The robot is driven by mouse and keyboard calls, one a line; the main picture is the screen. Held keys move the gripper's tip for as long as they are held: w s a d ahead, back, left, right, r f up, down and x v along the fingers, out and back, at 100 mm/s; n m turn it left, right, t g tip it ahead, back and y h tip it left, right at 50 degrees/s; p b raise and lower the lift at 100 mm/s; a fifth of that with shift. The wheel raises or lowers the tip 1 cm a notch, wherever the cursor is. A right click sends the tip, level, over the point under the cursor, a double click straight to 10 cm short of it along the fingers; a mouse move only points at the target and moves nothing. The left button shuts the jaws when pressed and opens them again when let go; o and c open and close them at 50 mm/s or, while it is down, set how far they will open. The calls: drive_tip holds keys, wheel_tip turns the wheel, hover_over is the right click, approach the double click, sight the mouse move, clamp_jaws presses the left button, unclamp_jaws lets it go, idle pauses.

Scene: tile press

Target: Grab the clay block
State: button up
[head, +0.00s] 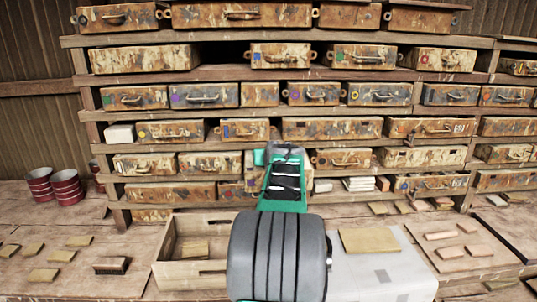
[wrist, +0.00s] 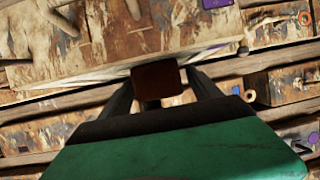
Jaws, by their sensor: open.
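My gripper (head: 284,150) is raised in front of the shelf of drawers in the head view. In the wrist view its two dark fingers (wrist: 160,82) are spread, close to a worn wooden drawer front. A dark reddish-brown square shape (wrist: 158,79) shows between the fingers; I cannot tell what it is. No thing is clearly marked as the clay block. Candidates in the head view are a tan block (head: 370,241) on the white-grey surface, a tan block (head: 194,249) in an open wooden box (head: 165,275), and a whitish block (head: 119,133) on the shelf.
Drawers with handles fill the shelf (head: 480,43). Small tan pieces (head: 44,275) and a dark brush-like item (head: 111,266) lie on the left table. Red pots (head: 66,187) stand at left. Reddish tiles (head: 452,251) lie at right. My arm hides part of the middle.

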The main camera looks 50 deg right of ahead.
drive_tip(key=shift+a, duration=0.1)
drive_tip(key=shift+c, duration=0.3)
drive_tip(key=shift+r, duration=0.1)
clamp_jaws()
